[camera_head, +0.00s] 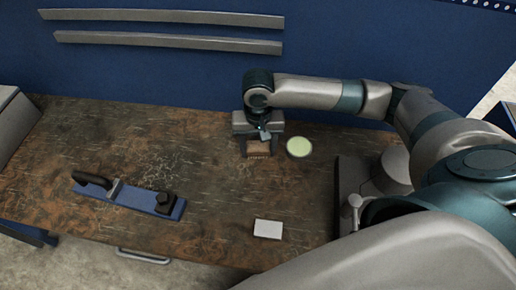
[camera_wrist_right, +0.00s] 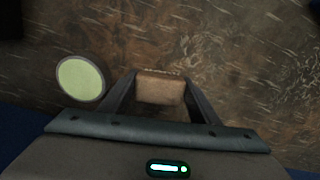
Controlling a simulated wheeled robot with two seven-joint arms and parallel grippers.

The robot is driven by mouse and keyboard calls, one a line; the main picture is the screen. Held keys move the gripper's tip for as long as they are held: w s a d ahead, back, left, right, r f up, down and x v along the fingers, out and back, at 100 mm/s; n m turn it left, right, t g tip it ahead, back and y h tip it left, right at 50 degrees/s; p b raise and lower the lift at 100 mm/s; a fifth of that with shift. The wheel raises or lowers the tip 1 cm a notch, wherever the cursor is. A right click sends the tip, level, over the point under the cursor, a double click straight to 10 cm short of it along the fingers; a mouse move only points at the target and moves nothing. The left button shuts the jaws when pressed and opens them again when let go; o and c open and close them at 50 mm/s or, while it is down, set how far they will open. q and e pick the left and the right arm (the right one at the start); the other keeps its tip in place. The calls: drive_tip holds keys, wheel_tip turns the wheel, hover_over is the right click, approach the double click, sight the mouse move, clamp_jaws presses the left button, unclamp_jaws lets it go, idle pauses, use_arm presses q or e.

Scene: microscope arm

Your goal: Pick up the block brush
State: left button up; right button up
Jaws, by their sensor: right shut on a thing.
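The block brush (camera_head: 258,149) is a small brown wooden block with bristles along its lower edge. It is at the back middle of the worn table in the head view. My right gripper (camera_head: 259,148) is over it, with one finger on each side. In the right wrist view the block brush (camera_wrist_right: 160,88) sits between the two fingers of my right gripper (camera_wrist_right: 160,98), which is shut on it. I cannot tell whether the bristles touch the table. My left gripper is not in view.
A round pale-green-topped dish (camera_head: 299,147) stands just right of the right gripper. A blue hand plane-like tool (camera_head: 135,198) lies at the left. A white block (camera_head: 268,229) lies near the front edge. A dark machine (camera_head: 350,190) stands at right. The table's middle is clear.

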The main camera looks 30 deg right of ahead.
sight(261, 147)
drive_tip(key=shift+r, duration=0.1)
drive_tip(key=shift+r, duration=0.5)
drive_tip(key=r, duration=0.1)
drive_tip(key=d+r+b, duration=0.1)
drive_tip(key=r, duration=0.1)
drive_tip(key=shift+s+r, duration=0.15)
drive_tip(key=shift+s, duration=0.05)
drive_tip(key=s+d+r+b, duration=0.2)
drive_tip(key=s+d+r, duration=0.4)
drive_tip(key=d, duration=0.2)
drive_tip(key=shift+s+d+r, duration=0.15)
drive_tip(key=shift+s+r, duration=0.1)
drive_tip(key=shift+s, duration=0.15)
drive_tip(key=shift+o, duration=0.8)
